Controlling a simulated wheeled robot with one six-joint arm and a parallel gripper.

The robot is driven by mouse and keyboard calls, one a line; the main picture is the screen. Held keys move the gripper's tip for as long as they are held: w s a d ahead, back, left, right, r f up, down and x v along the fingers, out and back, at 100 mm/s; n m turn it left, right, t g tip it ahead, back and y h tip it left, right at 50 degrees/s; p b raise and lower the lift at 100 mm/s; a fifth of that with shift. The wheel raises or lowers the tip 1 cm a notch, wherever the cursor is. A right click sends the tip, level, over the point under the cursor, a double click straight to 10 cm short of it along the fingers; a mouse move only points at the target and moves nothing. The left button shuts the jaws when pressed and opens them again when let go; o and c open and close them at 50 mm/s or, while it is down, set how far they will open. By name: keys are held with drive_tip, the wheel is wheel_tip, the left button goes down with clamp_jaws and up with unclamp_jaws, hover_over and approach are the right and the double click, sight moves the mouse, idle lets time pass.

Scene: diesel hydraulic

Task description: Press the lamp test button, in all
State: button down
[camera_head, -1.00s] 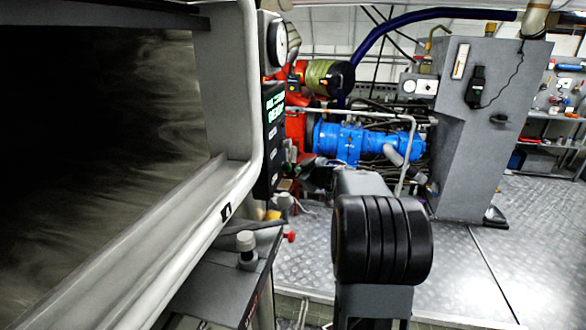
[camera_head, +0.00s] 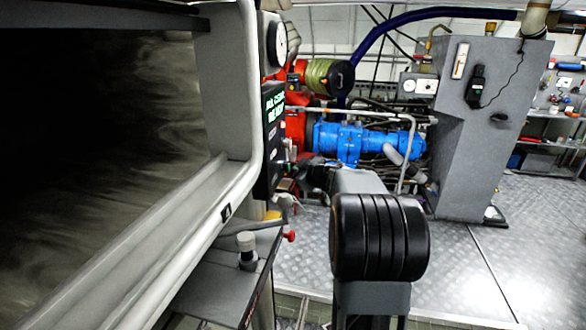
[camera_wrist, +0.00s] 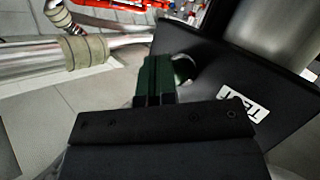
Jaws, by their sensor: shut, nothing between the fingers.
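My gripper (camera_wrist: 157,66) shows in the wrist view as two dark green fingers shut together with nothing between them. Just right of the fingertips is a round, pale-rimmed button (camera_wrist: 183,68) on a dark panel (camera_wrist: 215,75), partly hidden by the fingers. I cannot tell whether the fingertips touch it. A white label reading TEST (camera_wrist: 251,103) is on the panel to its right. In the head view the black panel (camera_head: 268,165) hangs beside the frame, with a lit green-text display (camera_head: 274,108). The button cannot be made out there.
A round gauge (camera_head: 278,43) sits above the display. A pale pipe frame (camera_head: 250,90) stands close on the left. A red-tipped lever (camera_head: 289,236) is below the panel. Blue machinery (camera_head: 365,142) and a grey cabinet (camera_head: 485,130) stand behind. Plated floor on the right is clear.

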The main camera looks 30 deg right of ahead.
idle(0.5)
drive_tip(key=shift+s+d+p, duration=0.4)
drive_tip(key=shift+s+d, duration=0.2)
drive_tip(key=s+d+p, duration=0.2)
drive_tip(key=s+d, duration=0.1)
drive_tip(key=shift+s+d, duration=0.2)
drive_tip(key=shift+d, duration=0.1)
idle(1.0)
